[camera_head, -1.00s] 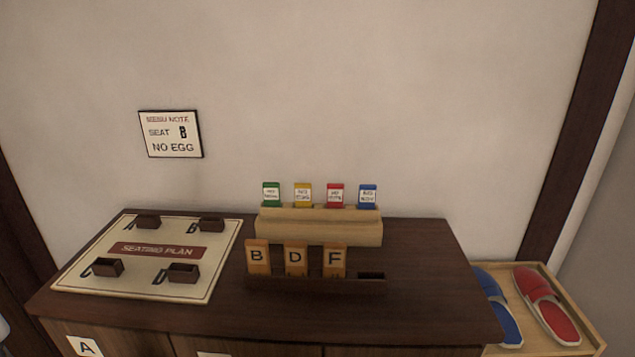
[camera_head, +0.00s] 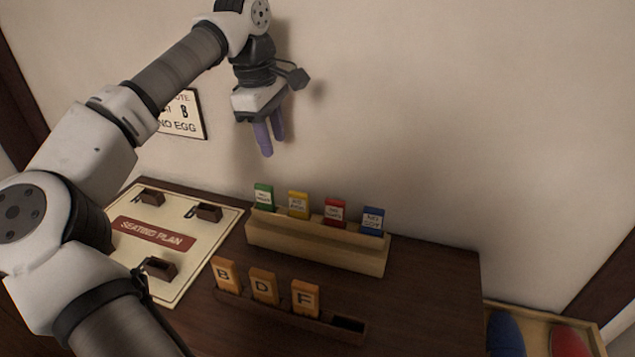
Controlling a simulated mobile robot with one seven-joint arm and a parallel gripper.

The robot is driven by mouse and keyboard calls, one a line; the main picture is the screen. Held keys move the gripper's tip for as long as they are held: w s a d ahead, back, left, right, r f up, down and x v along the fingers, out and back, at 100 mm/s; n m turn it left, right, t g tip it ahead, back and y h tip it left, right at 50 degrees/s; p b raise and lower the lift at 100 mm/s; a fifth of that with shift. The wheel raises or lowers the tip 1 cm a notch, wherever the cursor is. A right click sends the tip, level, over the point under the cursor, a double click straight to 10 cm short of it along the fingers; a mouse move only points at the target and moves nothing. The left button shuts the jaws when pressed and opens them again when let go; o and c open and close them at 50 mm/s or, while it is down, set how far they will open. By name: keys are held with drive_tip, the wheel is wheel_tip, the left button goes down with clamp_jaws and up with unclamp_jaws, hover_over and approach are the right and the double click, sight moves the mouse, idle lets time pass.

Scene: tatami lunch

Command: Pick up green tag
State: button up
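The green tag (camera_head: 263,196) stands upright at the left end of a pale wooden rack (camera_head: 318,248) on the dark cabinet top. A yellow tag (camera_head: 298,204), a red tag (camera_head: 334,212) and a blue tag (camera_head: 372,220) stand to its right in the same rack. My gripper (camera_head: 271,148) hangs above the green tag with its purple fingers pointing down. The fingers look slightly apart with nothing between them. A clear gap lies between the fingertips and the tag.
Wooden tiles B (camera_head: 226,274), D (camera_head: 263,285) and F (camera_head: 305,298) stand in a dark holder in front of the rack. The seating plan board (camera_head: 225,222) lies left, partly hidden by my arm. The wall is close behind. The cabinet top's right side is clear.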

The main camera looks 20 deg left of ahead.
sight(263, 185)
drive_tip(key=shift+g+y, duration=0.5)
drive_tip(key=a+f, duration=0.1)
drive_tip(key=f, duration=0.1)
drive_tip(key=s+a+f+b, duration=0.1)
drive_tip(key=f, duration=0.2)
drive_tip(key=a+f, duration=0.1)
drive_tip(key=f, duration=0.1)
drive_tip(key=shift+s+f, duration=0.15)
drive_tip(key=shift+f, duration=0.15)
drive_tip(key=f+b, duration=0.1)
drive_tip(key=f, duration=0.1)
drive_tip(key=f+b, duration=0.4)
drive_tip(key=shift+d, duration=0.3)
drive_tip(key=shift+r, duration=0.1)
clamp_jaws()
